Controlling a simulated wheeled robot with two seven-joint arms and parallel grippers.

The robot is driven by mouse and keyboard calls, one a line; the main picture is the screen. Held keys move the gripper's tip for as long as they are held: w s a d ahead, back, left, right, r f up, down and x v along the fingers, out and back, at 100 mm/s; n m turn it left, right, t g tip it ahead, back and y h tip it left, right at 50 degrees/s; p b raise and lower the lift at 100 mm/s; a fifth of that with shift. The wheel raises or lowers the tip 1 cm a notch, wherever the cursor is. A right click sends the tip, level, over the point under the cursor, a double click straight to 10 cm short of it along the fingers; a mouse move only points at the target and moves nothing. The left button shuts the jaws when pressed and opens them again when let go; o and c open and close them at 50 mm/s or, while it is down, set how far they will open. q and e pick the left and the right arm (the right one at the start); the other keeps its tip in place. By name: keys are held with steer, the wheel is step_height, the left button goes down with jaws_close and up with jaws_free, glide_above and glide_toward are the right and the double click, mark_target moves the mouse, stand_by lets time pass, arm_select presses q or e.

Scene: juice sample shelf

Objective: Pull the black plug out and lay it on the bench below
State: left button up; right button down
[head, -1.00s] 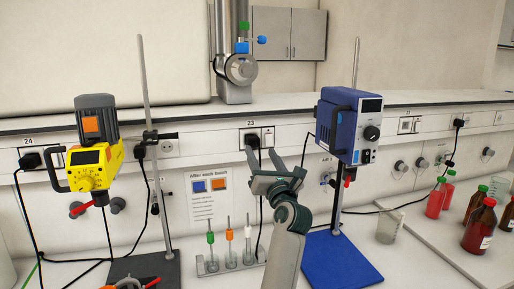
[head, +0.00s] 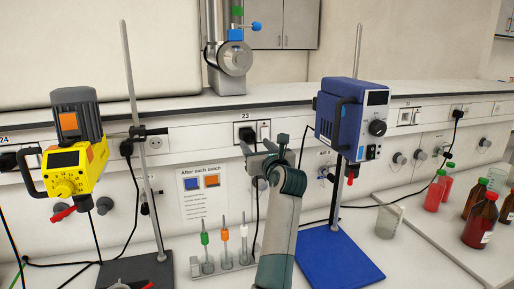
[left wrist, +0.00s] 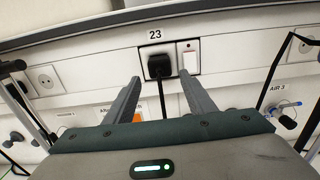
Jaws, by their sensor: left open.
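A black plug (head: 247,132) sits in the wall socket labelled 23, with its black cable hanging down. It also shows in the left wrist view (left wrist: 158,66), beside a white switch. My left gripper (head: 263,146) is open and empty in front of and slightly below this socket. In the left wrist view its two fingers (left wrist: 159,78) point at the panel, with the plug appearing between their tips; the fingers do not appear to grip it. The white bench (head: 408,265) lies below the panel. My right gripper is not in view.
A yellow stirrer (head: 75,172) on a stand is at left, a blue stirrer (head: 350,120) with a blue base (head: 335,258) at right. A rack of several tubes (head: 224,262) stands below the socket. A beaker (head: 389,221) and bottles (head: 481,222) stand farther right.

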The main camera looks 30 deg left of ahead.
mark_target(250, 139)
arm_select(q)
steer(key=b+x, duration=0.1)
steer(key=x, duration=0.5)
steer(key=shift+x, duration=1.15)
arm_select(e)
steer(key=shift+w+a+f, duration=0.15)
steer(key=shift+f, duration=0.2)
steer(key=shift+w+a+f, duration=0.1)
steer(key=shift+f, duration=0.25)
arm_select(q)
steer(key=c, duration=1)
steer(key=shift+c, duration=0.8)
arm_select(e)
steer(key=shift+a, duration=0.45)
arm_select(q)
steer(key=shift+d+f, duration=0.1)
steer(key=shift+d, duration=0.05)
steer(key=shift+s, duration=0.1)
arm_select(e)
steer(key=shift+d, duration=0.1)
